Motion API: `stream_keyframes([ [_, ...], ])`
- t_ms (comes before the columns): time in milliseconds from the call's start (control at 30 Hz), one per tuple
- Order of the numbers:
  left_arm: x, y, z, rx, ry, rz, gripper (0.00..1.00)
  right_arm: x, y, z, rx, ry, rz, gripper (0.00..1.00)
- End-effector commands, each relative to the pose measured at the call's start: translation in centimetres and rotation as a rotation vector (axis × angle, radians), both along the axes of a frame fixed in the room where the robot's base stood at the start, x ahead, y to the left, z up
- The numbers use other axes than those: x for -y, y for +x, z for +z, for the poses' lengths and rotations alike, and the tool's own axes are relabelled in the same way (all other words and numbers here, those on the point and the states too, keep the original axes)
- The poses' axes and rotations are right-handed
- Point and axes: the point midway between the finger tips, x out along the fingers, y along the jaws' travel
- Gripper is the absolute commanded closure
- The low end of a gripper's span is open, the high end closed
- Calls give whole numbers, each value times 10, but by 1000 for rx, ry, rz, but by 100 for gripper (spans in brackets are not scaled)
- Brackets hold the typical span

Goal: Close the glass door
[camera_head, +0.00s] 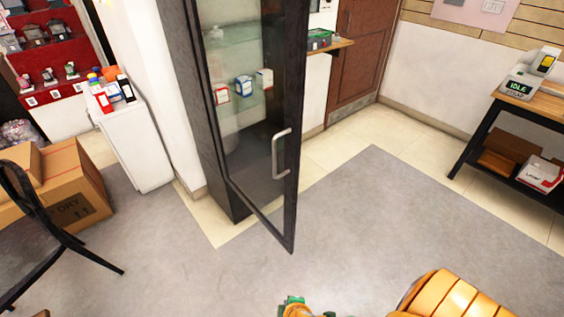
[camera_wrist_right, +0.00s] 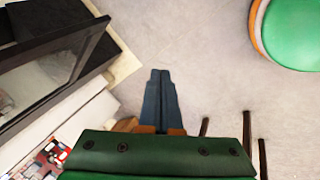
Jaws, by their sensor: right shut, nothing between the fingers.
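The glass door (camera_head: 292,100) has a dark frame and stands open at an angle on a tall dark cabinet (camera_head: 187,95) in the head view. Its silver handle (camera_head: 281,155) is on the right side of the frame, facing me. A dark-framed glass panel, which looks like the door (camera_wrist_right: 60,72), shows at the left of the right wrist view. My right gripper (camera_wrist_right: 160,75) is shut and empty, pointing over the grey floor to the right of that panel and apart from it. My left gripper is not in view.
A black chair (camera_head: 40,215) and cardboard boxes (camera_head: 75,190) stand at the left. A white counter (camera_head: 140,145) with bottles is left of the cabinet. A wooden table (camera_head: 540,105) stands at the right. The floor in front and right of the door is clear.

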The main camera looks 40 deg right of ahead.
Motion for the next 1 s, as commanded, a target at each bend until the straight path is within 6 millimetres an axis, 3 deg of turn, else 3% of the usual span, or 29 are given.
stream_keyframes([
  [33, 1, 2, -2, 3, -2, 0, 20, 0, 21, 16, 51, -46, 40, 100],
  [167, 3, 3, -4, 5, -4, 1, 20, 5, 76, 77, 198, -221, 136, 100],
  [267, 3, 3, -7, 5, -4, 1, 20, 11, 113, 140, 333, -378, 166, 100],
  [333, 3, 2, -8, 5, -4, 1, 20, 18, 131, 195, 435, -500, 154, 100],
  [433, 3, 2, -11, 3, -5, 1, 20, 32, 140, 280, 581, -665, 80, 100],
  [500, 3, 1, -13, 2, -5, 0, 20, 44, 132, 335, 666, -758, -5, 100],
  [600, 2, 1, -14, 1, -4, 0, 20, 58, 115, 382, 734, -830, -108, 100],
  [767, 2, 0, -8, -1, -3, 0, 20, 70, 116, 399, 751, -857, -144, 100],
  [1000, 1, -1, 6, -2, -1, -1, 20, 102, 153, 400, 750, -856, -142, 100],
])
